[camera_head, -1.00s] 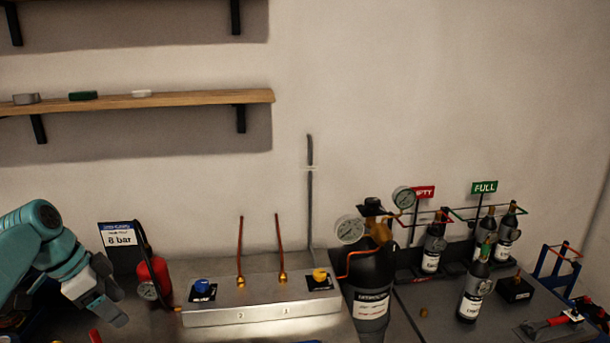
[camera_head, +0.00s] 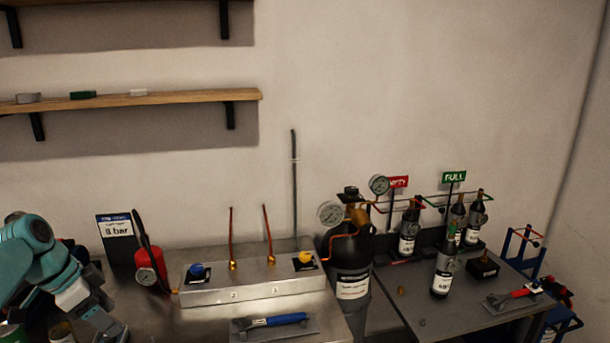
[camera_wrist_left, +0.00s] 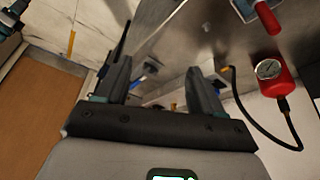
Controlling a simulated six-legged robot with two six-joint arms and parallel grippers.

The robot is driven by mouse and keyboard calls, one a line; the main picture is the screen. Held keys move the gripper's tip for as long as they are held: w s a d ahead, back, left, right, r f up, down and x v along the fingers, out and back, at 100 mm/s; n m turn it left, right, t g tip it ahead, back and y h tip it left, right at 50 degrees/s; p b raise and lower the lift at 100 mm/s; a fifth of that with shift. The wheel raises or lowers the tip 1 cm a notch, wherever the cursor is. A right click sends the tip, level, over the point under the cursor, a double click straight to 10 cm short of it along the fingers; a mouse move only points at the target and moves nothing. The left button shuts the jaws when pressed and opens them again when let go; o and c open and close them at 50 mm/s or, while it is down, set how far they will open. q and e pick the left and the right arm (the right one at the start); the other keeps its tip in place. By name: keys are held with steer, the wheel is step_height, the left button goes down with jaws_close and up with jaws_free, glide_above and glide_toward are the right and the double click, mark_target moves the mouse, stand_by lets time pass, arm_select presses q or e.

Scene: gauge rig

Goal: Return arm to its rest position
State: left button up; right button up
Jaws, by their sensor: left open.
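My left arm comes in at the left edge of the head view, teal with a pale wrist. My left gripper (camera_head: 112,330) points down at the lower left, in front of the workbench. In the left wrist view the two dark fingers (camera_wrist_left: 163,85) stand apart with nothing between them, so it is open and empty. A red cylinder with a gauge (camera_head: 148,266) stands to the right of the gripper, apart from it; it also shows at the right of the left wrist view (camera_wrist_left: 277,82). My right gripper is not in view.
A metal manifold box (camera_head: 255,290) with a blue and a yellow knob stands right of the gripper. A blue-handled tool (camera_head: 275,320) lies in front. A large dark cylinder (camera_head: 350,255), a bottle rack with several bottles, and a red-handled tool (camera_head: 515,297) are farther right. A wooden shelf (camera_head: 180,97) hangs above.

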arm_select(q)
steer(key=s+d+f+n, duration=0.15)
steer(key=d+f, duration=0.35)
steer(key=f, duration=0.5)
steer(key=d+f+n+g, duration=0.1)
steer(key=d+f+n, duration=0.3)
steer(key=f, duration=0.5)
steer(key=s+d+f+n, duration=0.1)
steer(key=d+f, duration=0.6)
steer(key=f, duration=0.3)
steer(key=s+d+f+n, duration=0.2)
steer(key=s+d+f, duration=0.2)
steer(key=s, duration=0.7)
steer(key=s+d+f+n+g, duration=0.1)
steer(key=s+d+f+n, duration=0.2)
steer(key=s+d+f, duration=0.2)
steer(key=s+d, duration=0.3)
steer(key=s, duration=0.4)
steer(key=shift+h, duration=0.3)
